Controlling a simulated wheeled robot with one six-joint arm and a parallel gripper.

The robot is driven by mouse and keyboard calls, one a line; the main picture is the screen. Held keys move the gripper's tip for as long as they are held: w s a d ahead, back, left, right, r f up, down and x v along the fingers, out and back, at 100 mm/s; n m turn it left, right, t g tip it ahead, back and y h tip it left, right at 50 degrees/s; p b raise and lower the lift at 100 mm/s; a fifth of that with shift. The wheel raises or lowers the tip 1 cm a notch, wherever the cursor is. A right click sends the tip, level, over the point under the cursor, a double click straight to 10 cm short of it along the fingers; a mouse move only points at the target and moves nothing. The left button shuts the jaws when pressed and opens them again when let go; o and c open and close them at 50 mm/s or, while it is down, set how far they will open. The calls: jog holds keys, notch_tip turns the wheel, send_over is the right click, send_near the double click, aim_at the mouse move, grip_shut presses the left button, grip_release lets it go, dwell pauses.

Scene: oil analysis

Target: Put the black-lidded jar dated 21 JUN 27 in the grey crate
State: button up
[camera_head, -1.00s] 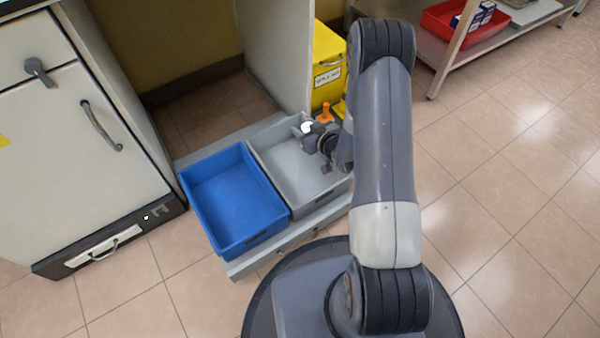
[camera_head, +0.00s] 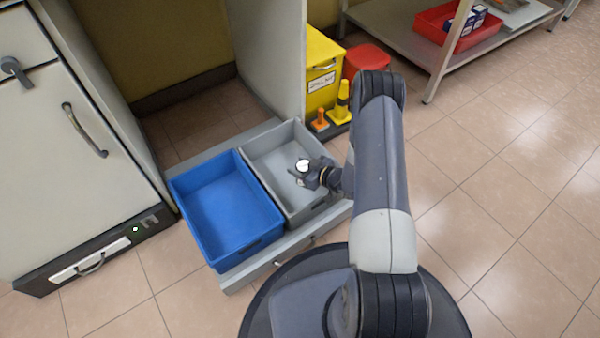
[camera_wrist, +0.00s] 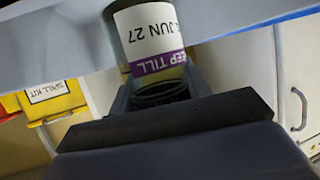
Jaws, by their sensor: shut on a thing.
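My gripper (camera_head: 308,174) is shut on a small jar (camera_head: 303,165), which shows as a whitish spot in the head view. The gripper and jar are over the grey crate (camera_head: 262,143), within its outline; I cannot tell if the jar touches the crate floor. In the wrist view the jar (camera_wrist: 150,38) has a white label reading "JUN 27", with the day cut off, and a purple band with "KEEP TILL" partly readable. A dark ring shows at its near end; its lid is not clearly visible.
A blue crate (camera_head: 250,262) stands directly left of the grey one on the same low grey platform (camera_head: 232,284). Behind are a yellow spill kit box (camera_head: 322,88), a red-lidded bin (camera_head: 366,60) and small cones (camera_head: 342,104). A white cabinet (camera_head: 60,170) stands left.

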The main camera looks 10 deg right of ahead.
jog(key=shift+f, duration=1.05)
jog(key=shift+f, duration=0.6)
jog(key=o, duration=1.1)
jog(key=shift+r, duration=0.3)
jog(key=shift+r+p+v, duration=0.15)
jog(key=shift+p+v, duration=1)
jog(key=shift+v, duration=1.9)
jog(key=shift+r+p+v, duration=0.2)
jog(key=shift+p+v, duration=0.95)
jog(key=shift+v, duration=1.9)
